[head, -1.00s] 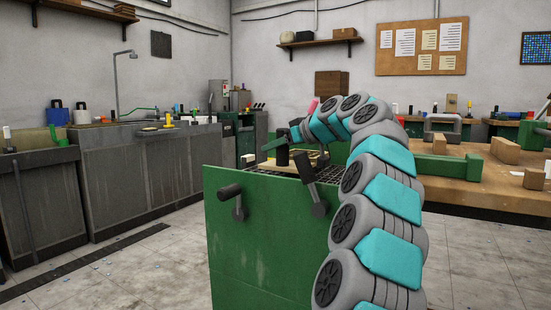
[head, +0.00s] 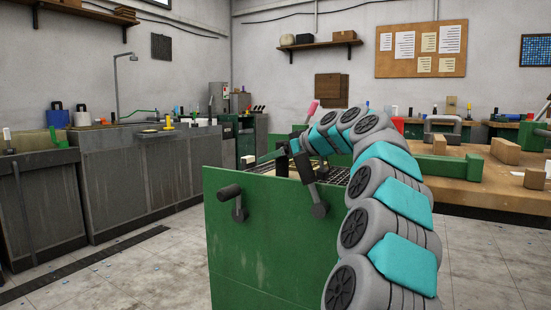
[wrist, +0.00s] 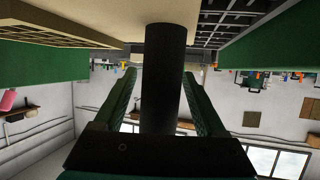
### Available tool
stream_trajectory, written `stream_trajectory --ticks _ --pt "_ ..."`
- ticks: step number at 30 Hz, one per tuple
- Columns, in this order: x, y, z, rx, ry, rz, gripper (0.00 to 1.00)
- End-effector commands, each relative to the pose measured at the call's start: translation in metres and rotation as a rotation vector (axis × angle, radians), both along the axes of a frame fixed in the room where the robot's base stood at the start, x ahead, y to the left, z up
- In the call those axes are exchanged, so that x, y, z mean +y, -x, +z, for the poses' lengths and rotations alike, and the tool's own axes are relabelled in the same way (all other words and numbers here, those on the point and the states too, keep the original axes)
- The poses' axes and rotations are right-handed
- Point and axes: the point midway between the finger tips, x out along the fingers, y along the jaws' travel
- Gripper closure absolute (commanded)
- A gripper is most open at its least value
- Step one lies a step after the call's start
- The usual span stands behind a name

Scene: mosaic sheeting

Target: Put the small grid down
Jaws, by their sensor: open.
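The small grid is a beige plate with a black upright cylindrical handle. In the wrist view, which is upside down, the plate (wrist: 190,12) is at the top edge. Its handle (wrist: 163,75) stands between my gripper's (wrist: 163,85) two green fingers, with gaps on both sides. My gripper is open. In the head view my gripper (head: 272,157) is low over the top of the green cabinet (head: 265,240), beside the black handle (head: 282,166). The cabinet's front edge and my arm hide most of the plate there.
A dark open rack (wrist: 228,22) lies in the cabinet's top. Two dark levers, one of them a left lever (head: 237,205), stick out of its front. A wooden workbench (head: 490,190) with blocks stands right. Grey counters (head: 130,170) line the left wall.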

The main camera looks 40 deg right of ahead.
Motion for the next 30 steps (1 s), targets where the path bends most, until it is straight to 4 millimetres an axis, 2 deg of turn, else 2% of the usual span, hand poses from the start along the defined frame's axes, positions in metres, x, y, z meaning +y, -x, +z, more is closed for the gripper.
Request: stream_trajectory --ticks 5,8,21,25,30 --pt "0.0 0.001 0.002 0.0 0.0 0.0 0.27" --pt "-0.001 0.008 0.005 -0.002 0.0 0.0 0.27" --pt "-0.012 0.085 0.037 -0.002 0.0 -0.001 0.27" --pt "-0.014 0.1 0.044 -0.003 0.002 -0.002 0.27" --pt "-0.014 0.109 0.047 0.0 0.0 0.0 0.27"
